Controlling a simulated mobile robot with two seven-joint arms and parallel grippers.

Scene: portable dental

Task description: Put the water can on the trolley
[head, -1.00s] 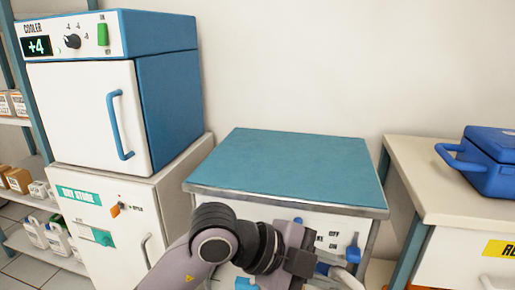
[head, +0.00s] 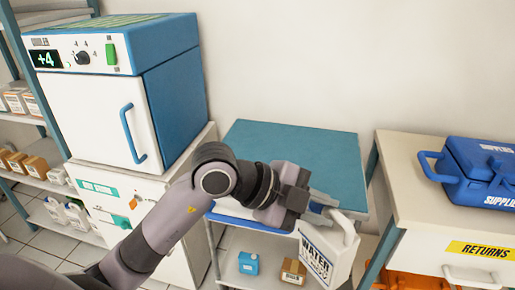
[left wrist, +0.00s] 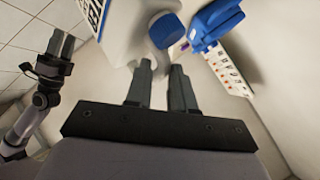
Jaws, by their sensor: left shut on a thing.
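The water can (head: 325,255) is white with a dark "WATER" label and a handle at its top. My left gripper (head: 328,207) is shut on it near the top, and it hangs slightly tilted before the trolley's front right corner. The trolley (head: 300,150) has a bare teal top and a lower shelf. In the left wrist view my left gripper (left wrist: 160,72) shows below the can's white body (left wrist: 130,32) and blue cap (left wrist: 165,30); the grip itself is unclear there. My right gripper (left wrist: 60,45) appears at the left edge, its opening unclear.
A cooler (head: 95,115) stands at the left. A side counter (head: 410,165) with a blue supplies box (head: 480,170) stands at the right. The trolley top is clear.

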